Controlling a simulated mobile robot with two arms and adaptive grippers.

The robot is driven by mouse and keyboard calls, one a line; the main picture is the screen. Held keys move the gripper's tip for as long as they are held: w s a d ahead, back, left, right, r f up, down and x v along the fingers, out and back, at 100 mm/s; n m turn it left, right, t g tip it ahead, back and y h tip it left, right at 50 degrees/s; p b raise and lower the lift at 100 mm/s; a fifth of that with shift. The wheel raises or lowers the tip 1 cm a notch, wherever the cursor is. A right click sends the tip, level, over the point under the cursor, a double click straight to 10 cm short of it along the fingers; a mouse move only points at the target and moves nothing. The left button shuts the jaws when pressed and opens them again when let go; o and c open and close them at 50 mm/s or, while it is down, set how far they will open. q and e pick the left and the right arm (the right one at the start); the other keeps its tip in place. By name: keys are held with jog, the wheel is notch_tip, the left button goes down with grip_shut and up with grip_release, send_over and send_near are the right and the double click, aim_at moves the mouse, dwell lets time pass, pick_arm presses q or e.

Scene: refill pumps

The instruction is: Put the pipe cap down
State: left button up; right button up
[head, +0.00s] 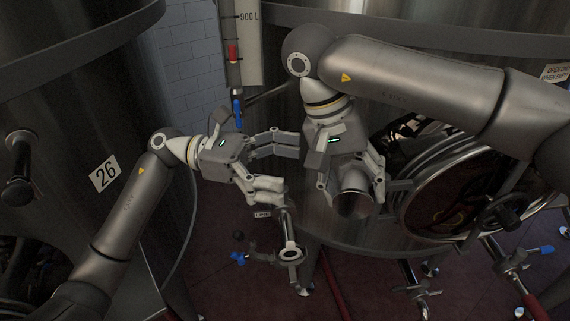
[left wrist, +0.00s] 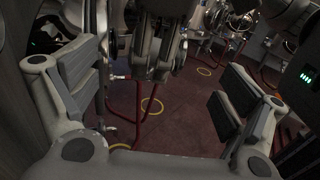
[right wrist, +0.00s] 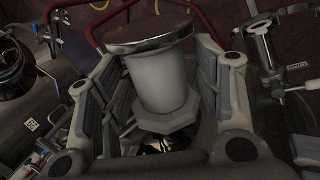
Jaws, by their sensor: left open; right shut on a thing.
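The pipe cap (head: 352,204) is a short metal-rimmed piece held between the fingers of my right gripper (head: 353,180), in the air in front of the middle tank. In the right wrist view the cap (right wrist: 160,80) shows a pale cylindrical body, a shiny rim and a hexagonal end, with the fingers shut on both sides of it. My left gripper (head: 283,167) is open and empty, just left of the right one. Its spread fingers also show in the left wrist view (left wrist: 165,95). I see no surface touching the cap.
A pipe with a ring-shaped end (head: 290,251) stands below the grippers, beside a blue-handled valve (head: 238,258). The tank's round open hatch (head: 455,195) is close on the right. The tank marked 26 (head: 104,173) is at left. The dark red floor (head: 230,285) shows some free room.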

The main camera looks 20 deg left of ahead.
aim_at(360, 183)
pick_arm(q)
jog(key=d, duration=1.2)
jog(key=c, duration=1.2)
jog(key=shift+c, duration=0.2)
pick_arm(e)
jog(key=o, duration=1.1)
jog(key=shift+o, duration=0.8)
pick_arm(q)
jog(key=shift+s, duration=0.1)
jog(key=shift+d, duration=0.1)
pick_arm(e)
jog(key=shift+w+a, duration=0.1)
pick_arm(q)
jog(key=shift+s, duration=0.1)
